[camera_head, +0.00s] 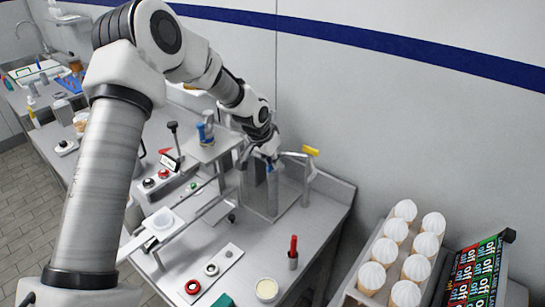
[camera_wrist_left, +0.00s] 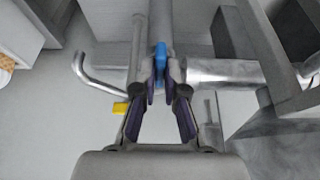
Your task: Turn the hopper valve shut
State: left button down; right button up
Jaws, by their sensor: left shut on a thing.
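The hopper valve's blue handle (camera_head: 271,168) sits at the metal hopper block (camera_head: 250,190) near the back wall. In the left wrist view the blue handle (camera_wrist_left: 161,58) stands upright against a metal pipe (camera_wrist_left: 225,71), with its lower end between my fingertips. My left gripper (camera_head: 268,158) reaches down to it from above. In the left wrist view my left gripper (camera_wrist_left: 160,88) is shut on the blue handle. The handle's lower end is partly hidden by the fingers. My right gripper is in neither view.
A bent pipe with a yellow handle (camera_head: 311,151) stands just right of the hopper. A red-handled tool (camera_head: 293,250) stands in a holder in front. White-topped cones (camera_head: 405,211) fill a rack at the right. Some counter (camera_head: 325,200) is bare right of the hopper.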

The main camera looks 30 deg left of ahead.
pick_arm(q)
jog(key=shift+w+r, duration=0.15)
jog(key=shift+r, duration=0.05)
jog(key=c, duration=1.2)
grip_release()
jog(key=shift+f, duration=0.1)
jog(key=shift+c, duration=0.2)
jog(key=v, duration=1.2)
